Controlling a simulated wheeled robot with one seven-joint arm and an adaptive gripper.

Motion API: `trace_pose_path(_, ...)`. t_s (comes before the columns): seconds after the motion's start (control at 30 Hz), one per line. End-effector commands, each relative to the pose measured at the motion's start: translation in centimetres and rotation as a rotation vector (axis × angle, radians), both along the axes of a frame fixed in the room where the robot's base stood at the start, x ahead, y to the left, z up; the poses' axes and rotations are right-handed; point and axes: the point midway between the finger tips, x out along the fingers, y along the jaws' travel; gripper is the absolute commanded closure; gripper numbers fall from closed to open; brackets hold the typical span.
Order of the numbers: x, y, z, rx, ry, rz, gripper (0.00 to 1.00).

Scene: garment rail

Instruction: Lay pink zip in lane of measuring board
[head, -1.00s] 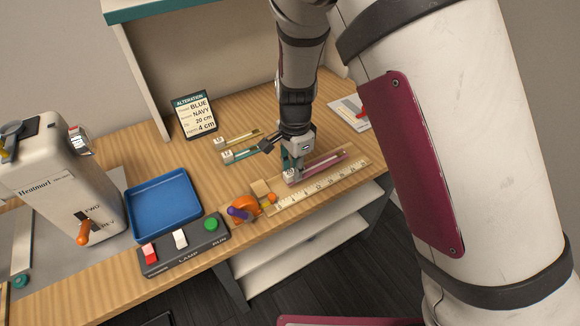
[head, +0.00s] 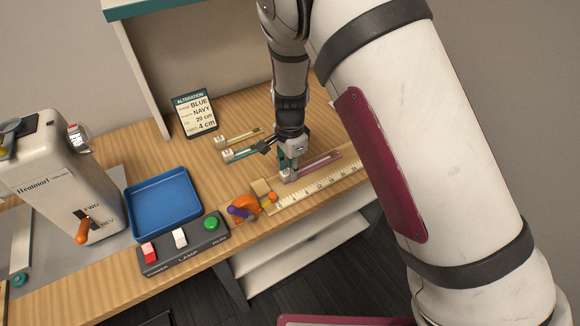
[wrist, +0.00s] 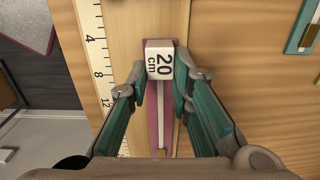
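The pink zip (head: 322,162) is a long pink strip with a pale middle line and a white end block marked 20 cm (wrist: 159,62). My gripper (wrist: 160,75) has its teal fingers on either side of that block, close against it. The gripper also shows in the head view (head: 287,168), over the zip's near-left end. The measuring board (head: 283,203) has a printed ruler scale (wrist: 97,60) along its front side. The zip runs roughly parallel to the scale, on its far side. I cannot tell whether the zip touches the surface below.
Two other zips, yellow (head: 242,136) and teal (head: 236,155), lie behind. An orange and purple item (head: 243,209) is at the board's left end. A blue tray (head: 163,203), a switch box (head: 184,246), a white machine (head: 62,185) and an order sign (head: 195,114) stand left.

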Motion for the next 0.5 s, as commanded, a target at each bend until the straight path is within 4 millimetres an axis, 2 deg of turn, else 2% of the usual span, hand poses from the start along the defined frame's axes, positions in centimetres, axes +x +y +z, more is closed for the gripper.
trace_pose_path(0.03,0.0,0.0,0.0,0.0,0.0,0.0,0.67)
trace_pose_path(0.07,0.0,0.0,0.0,0.0,0.0,0.0,0.61)
trace_pose_path(0.37,0.0,0.0,0.1,0.0,0.0,0.0,0.61)
trace_pose_path(0.5,0.1,0.0,1.0,0.001,-0.002,0.0,0.61)
